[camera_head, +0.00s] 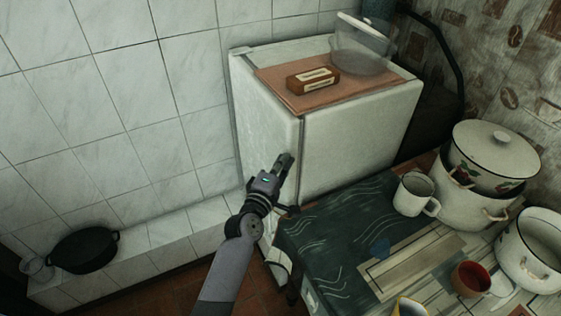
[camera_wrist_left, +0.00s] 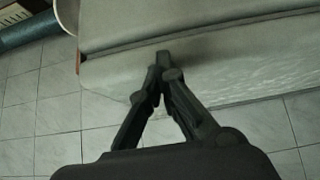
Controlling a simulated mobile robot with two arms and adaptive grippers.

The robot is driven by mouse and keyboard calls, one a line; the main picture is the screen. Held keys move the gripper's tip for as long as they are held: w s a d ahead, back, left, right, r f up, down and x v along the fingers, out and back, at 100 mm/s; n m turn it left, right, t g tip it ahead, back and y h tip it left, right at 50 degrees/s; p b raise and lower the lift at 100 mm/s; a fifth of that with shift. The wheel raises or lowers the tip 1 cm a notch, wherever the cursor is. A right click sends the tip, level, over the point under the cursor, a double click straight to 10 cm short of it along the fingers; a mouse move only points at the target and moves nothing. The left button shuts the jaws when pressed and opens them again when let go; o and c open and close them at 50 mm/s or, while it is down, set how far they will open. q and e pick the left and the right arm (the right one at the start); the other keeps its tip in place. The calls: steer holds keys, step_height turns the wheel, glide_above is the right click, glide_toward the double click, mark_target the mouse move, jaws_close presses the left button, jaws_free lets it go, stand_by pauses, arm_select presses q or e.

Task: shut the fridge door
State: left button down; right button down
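The small white fridge (camera_head: 355,140) stands against the tiled wall. Its door (camera_head: 265,125) is on the left-facing side and lies flush or nearly flush with the body; a thin dark seam runs between them, and I cannot tell if a slight gap is left. My left gripper (camera_head: 284,160) is at the door's face, near its right edge. In the left wrist view the fingertips (camera_wrist_left: 163,58) are together with nothing between them, over or against the door (camera_wrist_left: 240,75); contact is unclear. My right gripper is not in view.
A table (camera_head: 340,215) with a mug (camera_head: 414,194) and pots (camera_head: 475,200) stands close on the right. A black pan (camera_head: 85,250) sits on the tiled ledge.

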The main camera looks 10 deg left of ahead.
arm_select(q)
steer(key=shift+d+r, duration=0.3)
steer(key=shift+d, duration=0.15)
steer(key=shift+s+f, duration=0.25)
steer(key=shift+s, duration=0.1)
steer(key=s+a, duration=0.3)
steer(key=s, duration=0.8)
steer(key=s+f+m+g, duration=0.3)
steer(key=s+f, duration=0.1)
steer(key=f, duration=0.8)
steer(key=s+f+m+g, duration=0.3)
steer(key=s+f, duration=0.1)
steer(key=f, duration=0.8)
steer(key=s+f+m+g, duration=0.3)
steer(key=s+f, duration=0.1)
steer(key=f, duration=0.8)
steer(key=s+a+f+m+g+y, duration=0.1)
steer(key=s+a+f+m+g, duration=0.1)
steer(key=s+f, duration=0.4)
steer(key=s+a+f+m+g+y, duration=0.1)
steer(key=s+a+f+m+g, duration=0.2)
steer(key=s, duration=1.1)
steer(key=s+a+f+m+g+y, duration=0.1)
steer(key=s+a+f+m+g, duration=0.1)
steer(key=s+f, duration=0.6)
steer(key=s+a+m, duration=0.1)
steer(key=s+m, duration=0.1)
steer(key=shift+a+f+m+g, duration=0.15)
steer(key=shift+f+m+g, duration=0.15)
steer(key=shift+f+g, duration=0.1)
